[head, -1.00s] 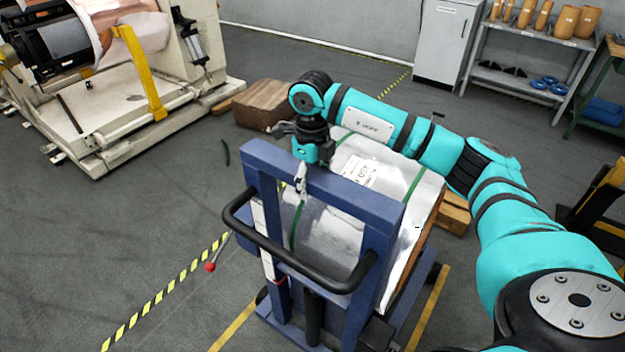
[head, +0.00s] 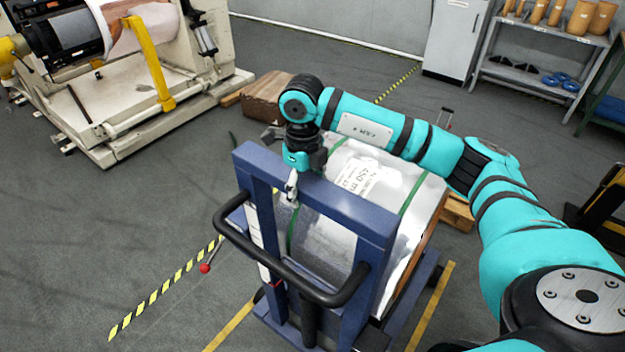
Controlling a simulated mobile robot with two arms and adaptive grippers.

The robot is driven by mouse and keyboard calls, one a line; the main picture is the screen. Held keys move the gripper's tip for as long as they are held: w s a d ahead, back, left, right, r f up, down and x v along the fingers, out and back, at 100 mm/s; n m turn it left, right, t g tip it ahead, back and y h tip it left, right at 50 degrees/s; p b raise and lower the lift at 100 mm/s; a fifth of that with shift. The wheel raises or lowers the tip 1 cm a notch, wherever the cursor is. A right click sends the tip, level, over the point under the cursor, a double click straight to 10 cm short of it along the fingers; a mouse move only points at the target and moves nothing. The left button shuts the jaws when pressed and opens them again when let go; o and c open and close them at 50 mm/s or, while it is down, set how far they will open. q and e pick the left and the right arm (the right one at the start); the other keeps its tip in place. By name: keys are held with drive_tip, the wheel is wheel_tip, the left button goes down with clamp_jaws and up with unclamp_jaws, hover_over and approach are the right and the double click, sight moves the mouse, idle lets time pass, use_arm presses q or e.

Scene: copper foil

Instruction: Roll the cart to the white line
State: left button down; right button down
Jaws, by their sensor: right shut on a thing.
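The cart (head: 314,208) has a blue upright frame with a black U-shaped handle (head: 285,268) on the near side. It carries a large silver-wrapped roll (head: 385,191) with green straps and a white label. My right gripper (head: 292,184) reaches over the roll from the right and is shut on the cart's top blue beam, near its left end. My left gripper is out of view. I see no clear white line on the floor. Yellow lines (head: 432,303) run on the floor beside the cart.
A striped yellow-black tape (head: 165,292) lies left of the cart. A cream machine (head: 130,120) stands at upper left, and a brown block (head: 268,98) lies behind the cart. A shelf (head: 535,80) and a grey cabinet (head: 455,40) line the back. The left floor is mostly clear.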

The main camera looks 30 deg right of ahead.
drive_tip(key=shift+s+a+r, duration=0.1)
drive_tip(key=shift+s+a, duration=0.2)
drive_tip(key=shift+a, duration=0.4)
drive_tip(key=shift+s+a, duration=0.25)
drive_tip(key=shift+a, duration=0.45)
drive_tip(key=shift+s+a+r, duration=0.1)
drive_tip(key=shift+s+a, duration=0.2)
drive_tip(key=shift+a, duration=0.4)
drive_tip(key=shift+a+f, duration=0.1)
drive_tip(key=shift+a, duration=0.05)
